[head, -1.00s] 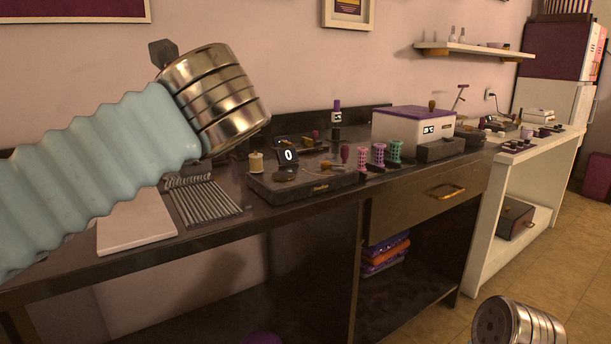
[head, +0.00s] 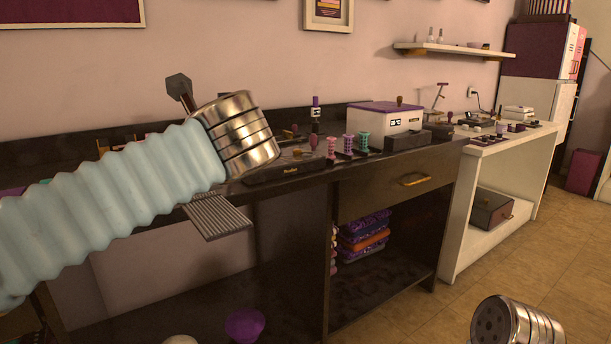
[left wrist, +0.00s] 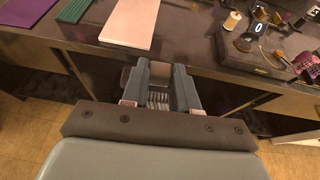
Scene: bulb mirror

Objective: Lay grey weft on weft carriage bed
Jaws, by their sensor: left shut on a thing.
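The grey weft, a ridged grey panel (head: 217,216), shows below my left arm at the table's front edge. In the left wrist view, my left gripper (left wrist: 160,78) is shut on the grey weft (left wrist: 158,99), which shows between its fingers. The gripper is in front of the dark table's edge. In the head view my left forearm hides the fingers. A dark low machine (left wrist: 262,62) with a "0" display stands on the table at right; I cannot tell whether it is the weft carriage bed. My right gripper is out of view; only part of my right arm shows.
A pale board (left wrist: 132,22) lies near the table edge, with green (left wrist: 75,10) and purple (left wrist: 24,11) pieces to its left. Pink, purple and green spools and a white box (head: 388,116) stand farther right.

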